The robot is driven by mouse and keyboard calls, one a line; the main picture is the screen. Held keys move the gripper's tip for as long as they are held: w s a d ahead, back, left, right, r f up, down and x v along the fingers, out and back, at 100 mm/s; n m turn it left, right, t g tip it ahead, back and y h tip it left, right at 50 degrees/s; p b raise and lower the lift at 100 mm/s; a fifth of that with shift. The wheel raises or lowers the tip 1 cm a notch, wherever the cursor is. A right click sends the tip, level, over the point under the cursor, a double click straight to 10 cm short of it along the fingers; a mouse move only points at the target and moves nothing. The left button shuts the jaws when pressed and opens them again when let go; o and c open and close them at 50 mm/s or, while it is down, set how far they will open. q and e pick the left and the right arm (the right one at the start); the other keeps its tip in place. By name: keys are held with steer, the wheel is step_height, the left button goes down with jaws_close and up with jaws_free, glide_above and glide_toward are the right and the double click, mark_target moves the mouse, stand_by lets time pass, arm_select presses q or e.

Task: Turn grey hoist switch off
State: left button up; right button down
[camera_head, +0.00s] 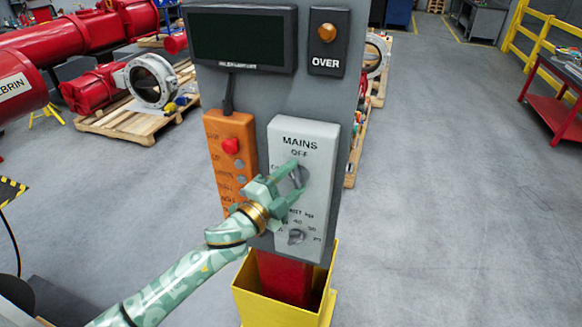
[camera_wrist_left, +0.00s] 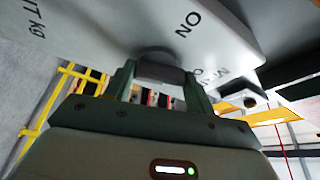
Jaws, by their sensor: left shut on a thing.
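The grey hoist switch is a round dark-grey knob (camera_head: 301,175) on the light-grey MAINS box (camera_head: 318,140), below the word OFF in the head view. My left gripper (camera_head: 295,181) comes in from the lower left, shut on this knob with a finger on either side. In the left wrist view, the knob (camera_wrist_left: 160,70) sits between the two green fingers (camera_wrist_left: 160,84), with ON printed on the box nearby. The gripper hides part of the knob and the marks around it, so I cannot tell its exact setting. My right gripper is not in view.
A second knob (camera_head: 296,237) sits lower on the MAINS box. An orange pendant (camera_head: 229,135) with a red button hangs to the left. A dark screen (camera_head: 240,38) and an OVER lamp (camera_head: 327,32) are above. The yellow base (camera_head: 270,307) stands below.

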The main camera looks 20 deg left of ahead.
arm_select(q)
steer(key=shift+r+m+g+p, duration=0.1)
steer(key=shift+m+g+p, duration=0.5)
steer(key=shift+m+p, duration=1.25)
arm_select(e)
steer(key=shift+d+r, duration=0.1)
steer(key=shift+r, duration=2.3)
arm_select(q)
steer(key=o, duration=1)
steer(key=b+v, duration=0.3)
steer(key=v, duration=1.3)
steer(key=shift+s+d+r, duration=0.1)
steer(key=shift+s+d, duration=0.05)
steer(key=shift+s, duration=0.05)
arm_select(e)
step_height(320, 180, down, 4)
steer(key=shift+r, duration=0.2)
arm_select(q)
steer(key=shift+n, duration=0.25)
